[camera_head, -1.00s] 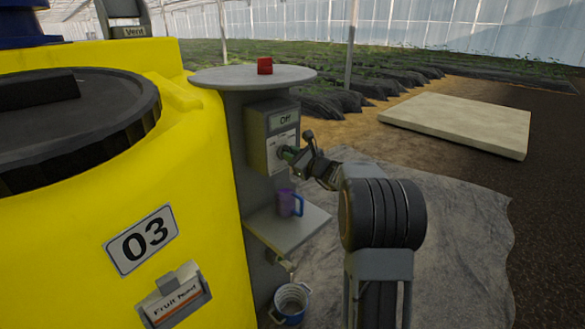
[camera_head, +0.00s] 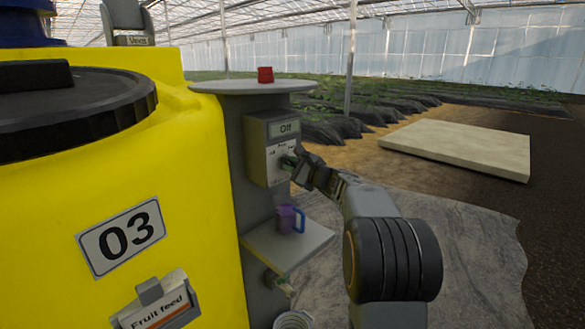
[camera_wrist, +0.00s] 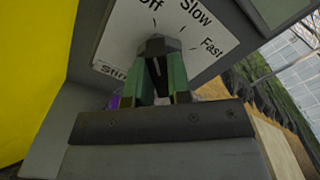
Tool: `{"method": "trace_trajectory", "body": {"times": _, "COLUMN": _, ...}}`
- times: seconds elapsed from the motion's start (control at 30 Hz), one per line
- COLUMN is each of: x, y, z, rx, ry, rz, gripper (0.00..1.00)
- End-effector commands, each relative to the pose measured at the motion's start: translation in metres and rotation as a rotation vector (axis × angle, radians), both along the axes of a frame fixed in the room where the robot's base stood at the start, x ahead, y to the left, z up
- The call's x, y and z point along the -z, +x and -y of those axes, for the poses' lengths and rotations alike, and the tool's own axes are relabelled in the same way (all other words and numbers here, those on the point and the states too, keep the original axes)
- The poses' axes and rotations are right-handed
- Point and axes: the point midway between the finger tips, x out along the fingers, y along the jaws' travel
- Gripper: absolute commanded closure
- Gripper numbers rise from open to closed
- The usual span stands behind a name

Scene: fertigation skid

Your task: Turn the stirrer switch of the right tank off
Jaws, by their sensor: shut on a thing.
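The stirrer switch box (camera_head: 268,150) is a grey box on the column right of the yellow tank (camera_head: 130,200) marked 03. Its small display reads "Off". The wrist view shows its white dial plate (camera_wrist: 118,38) with the words Off, Slow and Fast and part of a "Stir" label. My gripper (camera_head: 290,163) reaches the box from the right. In the wrist view my gripper's green-lined fingers (camera_wrist: 162,72) are shut on the dark knob (camera_wrist: 160,46). The fingers hide much of the knob, so its pointer's exact setting is hard to tell.
A purple mug (camera_head: 288,218) stands on the small shelf (camera_head: 305,240) below the box. A red cap-like thing (camera_head: 265,75) sits on the round top (camera_head: 215,87) of the column. A bucket (camera_head: 293,320) is below. A pale slab (camera_head: 460,145) lies at right.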

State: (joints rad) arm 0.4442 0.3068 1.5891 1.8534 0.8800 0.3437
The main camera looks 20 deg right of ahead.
Motion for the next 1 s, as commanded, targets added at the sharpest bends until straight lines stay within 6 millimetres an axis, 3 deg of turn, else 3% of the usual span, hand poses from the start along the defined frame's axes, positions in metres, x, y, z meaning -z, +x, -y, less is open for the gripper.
{"method": "trace_trajectory", "body": {"times": 0.2, "x": 0.000, "y": 0.000, "z": 0.001, "rx": 0.001, "ry": -0.004, "rz": 0.000, "gripper": 1.00}}
{"method": "trace_trajectory", "body": {"times": 0.23, "x": 0.000, "y": 0.000, "z": 0.001, "rx": 0.001, "ry": -0.004, "rz": 0.000, "gripper": 0.81}}
{"method": "trace_trajectory", "body": {"times": 0.5, "x": 0.000, "y": 0.000, "z": 0.000, "rx": 0.001, "ry": -0.002, "rz": 0.000, "gripper": 0.56}}
{"method": "trace_trajectory", "body": {"times": 0.77, "x": 0.000, "y": -0.002, "z": 0.001, "rx": 0.000, "ry": -0.001, "rz": 0.000, "gripper": 0.56}}
{"method": "trace_trajectory", "body": {"times": 1.0, "x": -0.001, "y": -0.030, "z": 0.013, "rx": 0.004, "ry": -0.002, "rz": 0.001, "gripper": 0.56}}
